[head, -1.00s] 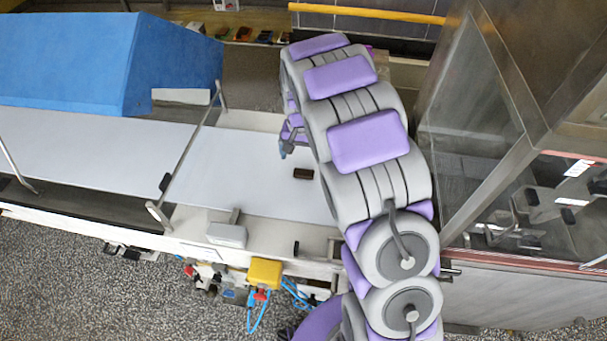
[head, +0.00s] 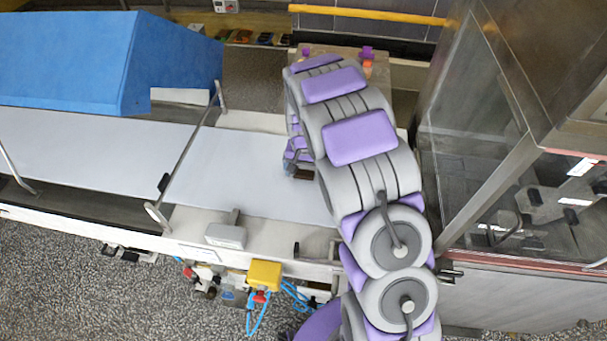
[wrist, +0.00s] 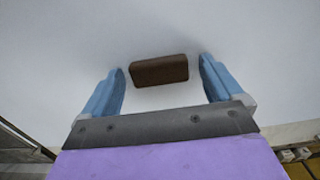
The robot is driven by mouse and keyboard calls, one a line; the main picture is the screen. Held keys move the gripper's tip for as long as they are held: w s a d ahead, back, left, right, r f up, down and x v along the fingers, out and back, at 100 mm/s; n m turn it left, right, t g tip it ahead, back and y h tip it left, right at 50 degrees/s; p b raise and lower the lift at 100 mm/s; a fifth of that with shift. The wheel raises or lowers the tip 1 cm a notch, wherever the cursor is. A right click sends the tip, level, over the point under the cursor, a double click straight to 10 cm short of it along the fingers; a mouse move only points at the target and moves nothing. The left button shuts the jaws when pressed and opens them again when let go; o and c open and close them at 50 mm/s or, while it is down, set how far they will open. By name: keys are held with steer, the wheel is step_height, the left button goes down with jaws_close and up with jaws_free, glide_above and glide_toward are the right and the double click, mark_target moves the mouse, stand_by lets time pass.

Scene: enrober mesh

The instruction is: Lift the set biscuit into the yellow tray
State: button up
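The dark brown biscuit (wrist: 159,70) lies on the white belt. In the wrist view it appears between the tips of my gripper (wrist: 162,75), whose two blue fingers are wide apart. A gap shows on each side of the biscuit, so neither finger touches it. How high the fingertips are above the belt is hard to tell. In the head view my gripper (head: 290,168) hangs over the belt, and only a brown bit of the biscuit (head: 304,174) shows beside it. I cannot make out the yellow tray for sure in either view.
The white belt (head: 225,170) is clear left of my gripper. A blue hood (head: 100,55) covers its far left part. A thin metal bar (head: 188,150) crosses the belt. A glass-sided cabinet (head: 480,130) stands close on the right. A yellow box (head: 265,273) hangs at the front edge.

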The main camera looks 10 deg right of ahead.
steer(key=c, duration=0.8)
steer(key=shift+r, duration=0.1)
